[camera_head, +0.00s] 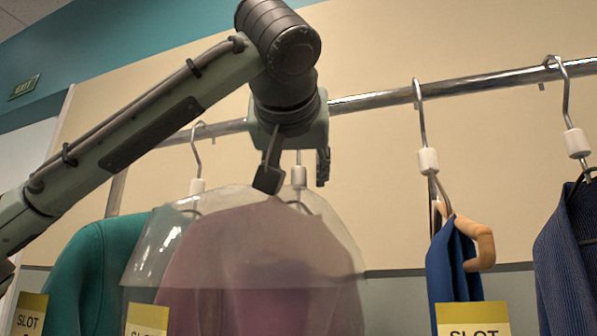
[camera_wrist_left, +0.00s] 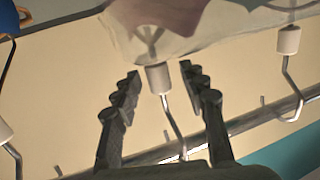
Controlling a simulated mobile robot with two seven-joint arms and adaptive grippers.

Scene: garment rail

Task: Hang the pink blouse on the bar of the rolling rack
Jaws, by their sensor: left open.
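The pink blouse (camera_head: 262,255) hangs upright under a clear plastic cover in the head view; its pink cloth (camera_wrist_left: 165,14) shows at the top of the left wrist view. Its hanger has a white collar (camera_wrist_left: 158,78) and a metal hook rising to the level of the chrome bar (camera_head: 375,99). My left gripper (camera_head: 296,180) is open, pointing down, with one finger on each side of the collar and a gap at both. My right gripper is out of view.
A teal garment (camera_head: 98,270) hangs at left, close beside the plastic cover. A blue garment (camera_head: 447,270) on an orange-brown hanger and a navy striped one (camera_head: 570,255) hang to the right. Bare bar lies between the blouse and the blue garment. Yellow slot tags (camera_head: 471,317) line the bottom.

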